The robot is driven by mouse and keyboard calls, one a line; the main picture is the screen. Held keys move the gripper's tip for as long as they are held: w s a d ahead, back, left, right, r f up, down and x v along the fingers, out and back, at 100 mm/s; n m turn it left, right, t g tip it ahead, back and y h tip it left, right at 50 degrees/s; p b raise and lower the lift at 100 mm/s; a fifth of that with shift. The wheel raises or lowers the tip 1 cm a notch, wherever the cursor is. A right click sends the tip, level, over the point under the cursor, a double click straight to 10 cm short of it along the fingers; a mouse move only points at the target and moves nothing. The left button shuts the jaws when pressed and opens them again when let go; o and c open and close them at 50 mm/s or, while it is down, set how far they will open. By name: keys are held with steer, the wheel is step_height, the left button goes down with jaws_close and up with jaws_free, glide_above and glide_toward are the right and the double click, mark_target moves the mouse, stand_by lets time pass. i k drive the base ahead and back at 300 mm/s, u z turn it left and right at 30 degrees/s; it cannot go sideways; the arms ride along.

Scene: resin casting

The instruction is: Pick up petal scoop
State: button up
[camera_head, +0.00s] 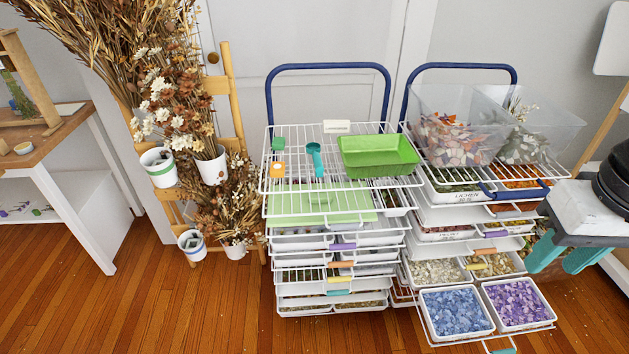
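A teal scoop (315,158) with a round bowl and a short handle lies on the white wire top shelf (295,186) of the left cart. It is the only scoop-shaped thing that I can make out, and nothing covers it. Its bowl end is toward the back and its handle points to the front.
A green tray (380,154) stands right of the scoop. A small green item (278,144), an orange item (277,169) and a white block (337,127) lie around it. Blue handles (329,67) rise behind. Clear bins (452,125) stand right; wooden floor (180,310) is open in front.

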mark_target(313, 148)
steer(key=z, duration=0.05)
steer(key=k, duration=0.1)
steer(key=u, duration=1.3)
steer(key=i, duration=1)
steer(key=z, duration=0.9)
steer(key=k, duration=0.4)
steer(key=z, duration=0.4)
steer(key=i, duration=0.35)
steer(key=z, duration=1.15)
